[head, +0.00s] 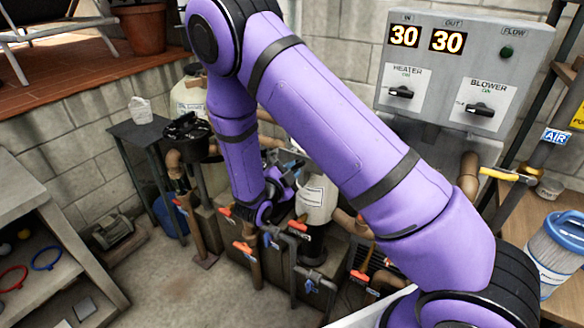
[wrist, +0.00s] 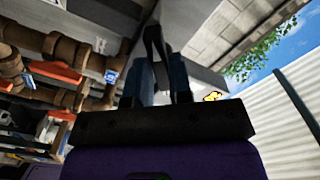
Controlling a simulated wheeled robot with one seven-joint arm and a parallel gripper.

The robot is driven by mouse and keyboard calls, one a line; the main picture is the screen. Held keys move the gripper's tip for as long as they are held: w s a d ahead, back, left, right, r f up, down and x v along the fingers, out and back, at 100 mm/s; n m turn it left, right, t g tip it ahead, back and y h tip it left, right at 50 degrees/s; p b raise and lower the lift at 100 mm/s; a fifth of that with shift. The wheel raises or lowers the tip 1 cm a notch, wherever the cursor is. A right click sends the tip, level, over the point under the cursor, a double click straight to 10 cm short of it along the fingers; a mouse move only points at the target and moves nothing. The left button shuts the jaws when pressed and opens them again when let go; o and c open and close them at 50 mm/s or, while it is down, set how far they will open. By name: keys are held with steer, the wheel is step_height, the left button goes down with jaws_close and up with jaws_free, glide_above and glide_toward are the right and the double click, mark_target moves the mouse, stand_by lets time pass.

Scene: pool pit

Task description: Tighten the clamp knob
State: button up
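My gripper (head: 285,178) is low in the middle of the head view, beside a white canister (head: 316,200) among the pipes. My arm hides part of this area. A gap shows between the fingers lower down. I cannot make out the clamp knob in either view.
Brown pipes with orange-handled valves (head: 243,247) crowd the space around my gripper. A grey control box (head: 455,75) hangs on the wall at right. A blue-topped filter cartridge (head: 560,245) stands on a wooden bench. Open floor (head: 165,285) lies at lower left.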

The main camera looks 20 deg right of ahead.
jaws_close()
